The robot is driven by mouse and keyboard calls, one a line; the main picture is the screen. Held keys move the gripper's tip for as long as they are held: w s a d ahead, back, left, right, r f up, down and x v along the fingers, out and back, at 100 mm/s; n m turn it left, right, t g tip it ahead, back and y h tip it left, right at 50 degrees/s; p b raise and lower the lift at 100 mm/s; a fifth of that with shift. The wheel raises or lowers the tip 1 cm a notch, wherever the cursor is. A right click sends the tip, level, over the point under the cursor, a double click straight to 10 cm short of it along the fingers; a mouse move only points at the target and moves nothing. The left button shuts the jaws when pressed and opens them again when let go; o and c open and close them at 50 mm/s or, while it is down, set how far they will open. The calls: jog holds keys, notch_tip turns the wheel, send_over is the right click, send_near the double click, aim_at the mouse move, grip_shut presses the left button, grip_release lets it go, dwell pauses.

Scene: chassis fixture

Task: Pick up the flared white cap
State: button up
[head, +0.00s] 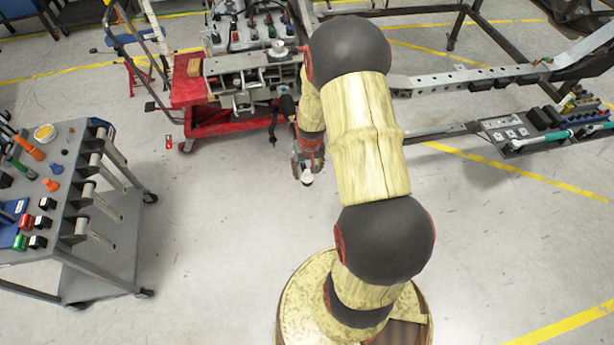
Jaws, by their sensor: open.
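A small pale, round piece with a wide rim (279,47) stands on the red cart's top, at the right end of the grey block; it looks like the flared white cap, but it is too small to be sure. My gripper (307,172) is open, below and in front of the cart, apart from that piece. A small whitish spot shows at the gripper's tip; I cannot tell whether it is part of the gripper or something beyond it.
The red cart (205,125) carries a panel of knobs (240,30). A grey trolley (90,215) with knobs and switches stands at left. A metal chassis frame (460,82) and a tool tray (515,135) are at right. Floor between trolley and arm is clear.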

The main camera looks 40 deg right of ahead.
aim_at(307, 172)
jog(key=f, duration=0.3)
jog(key=shift+w+d+f+b, duration=0.25)
jog(key=shift+w+f+b, duration=0.05)
jog(key=shift+w+b, duration=0.05)
jog(key=c, duration=0.3)
jog(key=c, duration=0.7)
